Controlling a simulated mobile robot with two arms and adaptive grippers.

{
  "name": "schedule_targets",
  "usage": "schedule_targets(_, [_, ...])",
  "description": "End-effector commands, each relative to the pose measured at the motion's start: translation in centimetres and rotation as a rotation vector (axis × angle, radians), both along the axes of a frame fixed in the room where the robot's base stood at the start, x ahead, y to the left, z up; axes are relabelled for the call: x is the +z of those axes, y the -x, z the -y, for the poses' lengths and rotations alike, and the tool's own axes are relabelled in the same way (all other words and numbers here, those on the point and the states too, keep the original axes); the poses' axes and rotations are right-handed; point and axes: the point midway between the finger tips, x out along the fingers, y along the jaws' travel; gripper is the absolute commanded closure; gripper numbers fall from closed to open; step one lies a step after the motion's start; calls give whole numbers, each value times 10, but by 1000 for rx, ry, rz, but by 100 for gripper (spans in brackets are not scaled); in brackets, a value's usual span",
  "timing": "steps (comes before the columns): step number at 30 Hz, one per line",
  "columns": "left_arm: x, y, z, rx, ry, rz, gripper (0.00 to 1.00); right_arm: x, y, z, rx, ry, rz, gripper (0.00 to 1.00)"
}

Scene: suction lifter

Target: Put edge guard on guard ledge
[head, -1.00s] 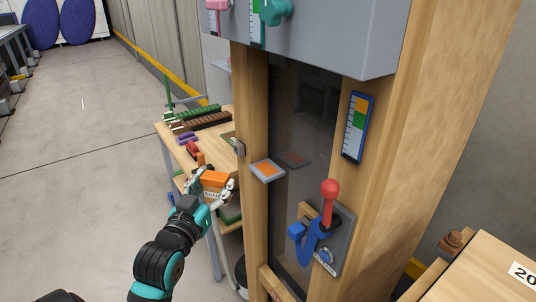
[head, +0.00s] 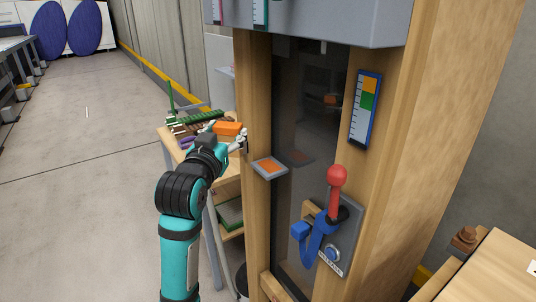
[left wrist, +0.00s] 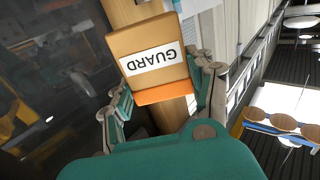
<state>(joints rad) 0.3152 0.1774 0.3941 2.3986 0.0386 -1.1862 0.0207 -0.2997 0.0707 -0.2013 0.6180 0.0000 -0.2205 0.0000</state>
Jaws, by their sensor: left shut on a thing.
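The edge guard (head: 228,128) is an orange block. In the left wrist view it shows a white label reading GUARD, upside down in the picture (left wrist: 150,62). My left gripper (head: 226,138) is shut on it, and its fingers lie on both sides of the block in the left wrist view (left wrist: 163,90). The guard ledge (head: 270,168) is a small grey shelf with an orange patch on the wooden post. The guard is held above and left of the ledge in the head view, apart from it. My right gripper is not in view.
A wooden post (head: 252,210) stands close right of my left gripper. A dark glossy panel (head: 305,110), a red-handled lever (head: 337,180) and a blue hook (head: 318,240) are right of it. A cluttered side table (head: 175,150) is behind the arm. Floor at left is clear.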

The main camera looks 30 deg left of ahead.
Motion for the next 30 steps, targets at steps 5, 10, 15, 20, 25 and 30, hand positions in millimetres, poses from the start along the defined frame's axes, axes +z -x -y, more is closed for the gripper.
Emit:
schedule_targets(5, [3, -39, 16, -3, 4, 0, 76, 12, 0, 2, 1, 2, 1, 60])
schedule_targets(10, [3, -75, 32, -3, 4, -1, 76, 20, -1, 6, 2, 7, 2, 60])
schedule_targets(15, [-3, -102, 43, -1, 2, -4, 76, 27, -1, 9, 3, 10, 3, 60])
schedule_targets(20, [-26, -100, 42, -1, 0, -3, 76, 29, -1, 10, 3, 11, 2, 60])
schedule_targets(25, [-40, -100, 42, -1, 1, -3, 76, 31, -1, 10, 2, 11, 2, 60])
schedule_targets(30, [-65, -99, 41, 0, -1, -4, 76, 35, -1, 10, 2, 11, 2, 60])
